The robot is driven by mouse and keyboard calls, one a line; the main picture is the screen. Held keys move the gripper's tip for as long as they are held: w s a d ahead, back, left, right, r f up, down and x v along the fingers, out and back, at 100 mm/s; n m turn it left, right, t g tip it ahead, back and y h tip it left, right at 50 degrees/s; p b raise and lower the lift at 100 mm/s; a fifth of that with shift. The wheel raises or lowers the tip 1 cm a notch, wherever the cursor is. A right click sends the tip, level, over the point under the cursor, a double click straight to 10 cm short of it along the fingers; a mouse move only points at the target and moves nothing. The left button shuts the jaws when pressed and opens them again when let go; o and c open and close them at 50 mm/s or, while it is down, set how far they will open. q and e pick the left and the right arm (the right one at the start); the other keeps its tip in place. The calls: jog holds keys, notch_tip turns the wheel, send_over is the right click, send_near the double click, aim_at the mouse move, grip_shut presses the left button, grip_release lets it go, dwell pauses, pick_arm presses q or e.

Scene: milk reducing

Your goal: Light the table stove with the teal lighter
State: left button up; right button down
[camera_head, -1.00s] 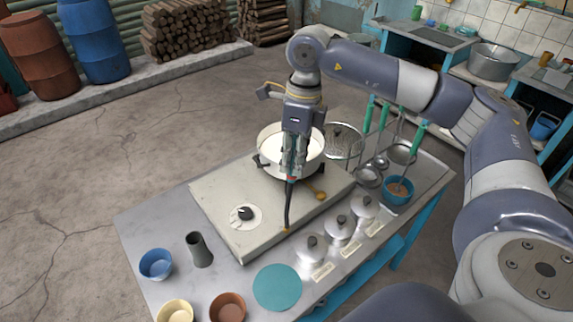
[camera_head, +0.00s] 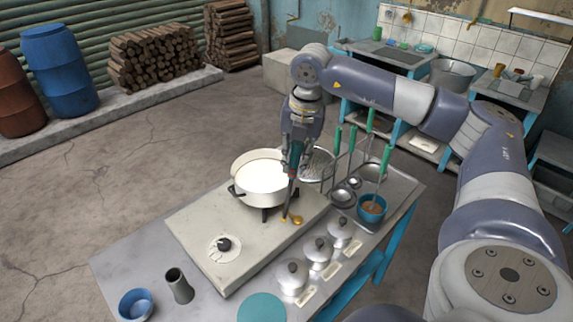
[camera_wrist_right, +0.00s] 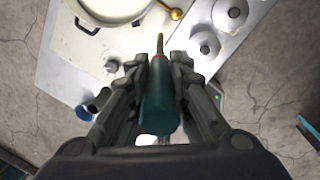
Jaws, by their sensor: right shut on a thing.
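My right gripper (camera_head: 294,158) is shut on the teal lighter (camera_wrist_right: 158,105), which points down at a slight tilt. Its dark nozzle ends close to the right edge of the stove's top, beside a brass piece (camera_head: 296,220). I cannot tell whether the nozzle touches anything. The cream table stove (camera_head: 190,220) has a black knob (camera_head: 224,244) on a white dial at its front left. A white pot of milk (camera_head: 262,180) stands on the burner, left of the gripper. No flame shows; the burner is mostly hidden under the pot. My left gripper is not in view.
Several lidded pots (camera_head: 318,250) line the stove's right side.

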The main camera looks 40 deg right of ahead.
aim_at(290, 186)
jog(key=shift+w+d+f+m+h+b, duration=0.15)
jog(key=shift+d+f+m+b, duration=0.4)
jog(key=shift+m, duration=0.65)
jog(key=shift+s+d+f+m+h+b, duration=0.1)
jog(key=shift+d+f+m+h+b, duration=0.2)
jog(key=shift+d+f+m, duration=0.7)
jog(key=shift+w+d+f+m+h+b, duration=0.15)
jog(key=shift+d+f+m+b, duration=0.25)
jog(key=shift+m, duration=1)
jog(key=shift+s+f+b, duration=0.15)
jog(key=shift+f+b, duration=0.25)
jog(key=shift+b, duration=0.1)
jog(key=shift+s+f+b, duration=0.1)
jog(key=shift+b, duration=0.2)
